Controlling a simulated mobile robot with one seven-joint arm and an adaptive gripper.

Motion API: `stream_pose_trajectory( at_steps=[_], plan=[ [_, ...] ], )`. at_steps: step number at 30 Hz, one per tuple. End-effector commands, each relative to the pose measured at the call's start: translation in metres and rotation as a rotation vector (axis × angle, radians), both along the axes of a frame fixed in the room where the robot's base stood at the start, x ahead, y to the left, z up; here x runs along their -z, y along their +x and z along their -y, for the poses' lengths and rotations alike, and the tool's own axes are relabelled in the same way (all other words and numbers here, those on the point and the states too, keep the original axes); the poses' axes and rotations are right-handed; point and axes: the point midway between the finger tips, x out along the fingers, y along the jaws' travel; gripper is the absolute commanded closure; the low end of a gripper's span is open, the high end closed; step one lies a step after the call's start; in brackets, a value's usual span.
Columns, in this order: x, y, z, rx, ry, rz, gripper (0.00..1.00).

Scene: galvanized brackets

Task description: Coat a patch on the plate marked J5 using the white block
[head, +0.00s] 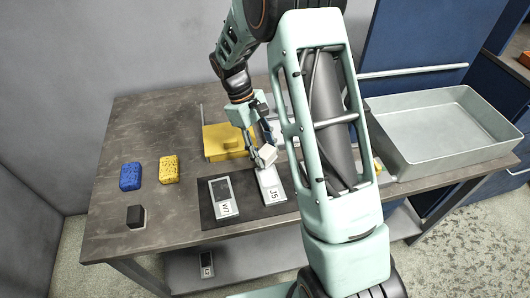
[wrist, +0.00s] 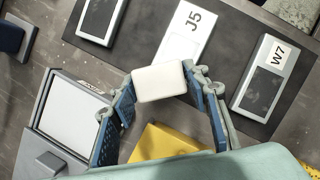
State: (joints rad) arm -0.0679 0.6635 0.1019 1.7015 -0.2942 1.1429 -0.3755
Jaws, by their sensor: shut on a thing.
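The white block (head: 264,154) is held by my gripper (head: 260,150) over the far end of the J5 plate. In the wrist view the white block (wrist: 160,82) sits between the two blue-padded fingers of my gripper (wrist: 161,86). The plate marked J5 (head: 270,186) lies on a dark mat (head: 245,213). The J5 plate (wrist: 181,36) also shows in the wrist view, pale, its near end hidden behind the block. I cannot tell whether block and plate touch.
The W7 plate (head: 222,197), with a dark panel, lies beside J5. Another dark-panelled plate (wrist: 100,18) lies on J5's other side. A yellow box (head: 226,143) stands behind. A grey-framed white pad (wrist: 72,112), sponges (head: 131,176) and a black block (head: 136,216) lie around. A grey tray (head: 440,125) stands right.

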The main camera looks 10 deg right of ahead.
Motion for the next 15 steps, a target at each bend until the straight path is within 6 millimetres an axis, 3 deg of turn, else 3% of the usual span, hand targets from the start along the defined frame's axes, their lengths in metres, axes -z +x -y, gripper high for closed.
stream_pose_trajectory(
  at_steps=[15],
  plan=[
    [-0.049,-0.004,-0.003,0.002,0.000,0.001,0.77]
  ],
)
